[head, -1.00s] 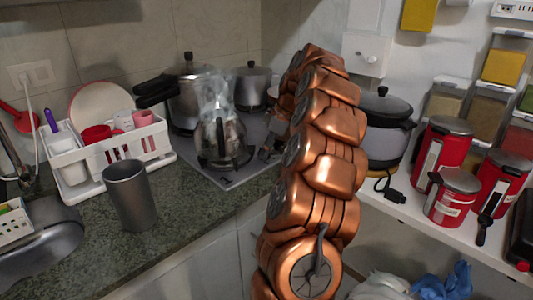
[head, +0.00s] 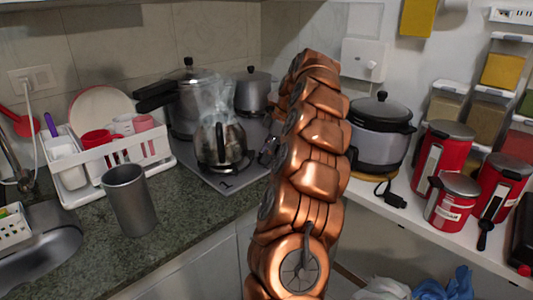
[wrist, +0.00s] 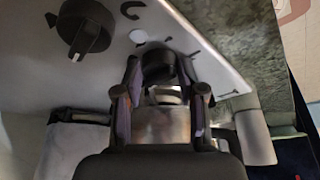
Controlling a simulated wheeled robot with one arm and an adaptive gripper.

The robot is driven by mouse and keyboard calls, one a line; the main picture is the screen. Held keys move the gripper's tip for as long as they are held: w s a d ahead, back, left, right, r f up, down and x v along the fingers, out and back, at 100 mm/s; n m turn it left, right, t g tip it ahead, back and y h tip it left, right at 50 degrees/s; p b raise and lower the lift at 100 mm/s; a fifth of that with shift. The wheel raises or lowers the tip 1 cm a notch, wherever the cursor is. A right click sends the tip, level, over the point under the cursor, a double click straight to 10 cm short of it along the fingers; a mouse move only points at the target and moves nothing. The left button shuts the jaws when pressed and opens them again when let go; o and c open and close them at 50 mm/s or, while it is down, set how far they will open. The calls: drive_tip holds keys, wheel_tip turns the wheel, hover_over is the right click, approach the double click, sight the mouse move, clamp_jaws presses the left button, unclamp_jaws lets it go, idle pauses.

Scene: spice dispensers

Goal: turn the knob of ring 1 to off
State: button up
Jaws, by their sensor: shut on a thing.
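The cooktop (head: 205,176) is a grey plate on the counter, with a steaming glass kettle (head: 221,147) on it. In the head view my gripper (head: 268,151) is at the cooktop's right side, largely hidden by my copper arm. In the wrist view my gripper (wrist: 158,72) has its two dark fingers on either side of a dark round knob (wrist: 157,62), shut on it. The pale cooktop panel around it carries dark marks. A second black knob (wrist: 86,28) with a pointer bar stands apart to the left. I cannot read which ring the held knob belongs to.
Pots (head: 252,90) stand behind the kettle. A grey cup (head: 130,200) and white dish rack (head: 150,142) are on the left counter. A rice cooker (head: 382,135) and red canisters (head: 440,150) stand on the right shelf.

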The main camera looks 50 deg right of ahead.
drive_tip(key=o, duration=1.1)
drive_tip(key=shift+o, duration=0.2)
drive_tip(key=shift+a+m, duration=0.1)
drive_tip(key=shift+m, duration=0.3)
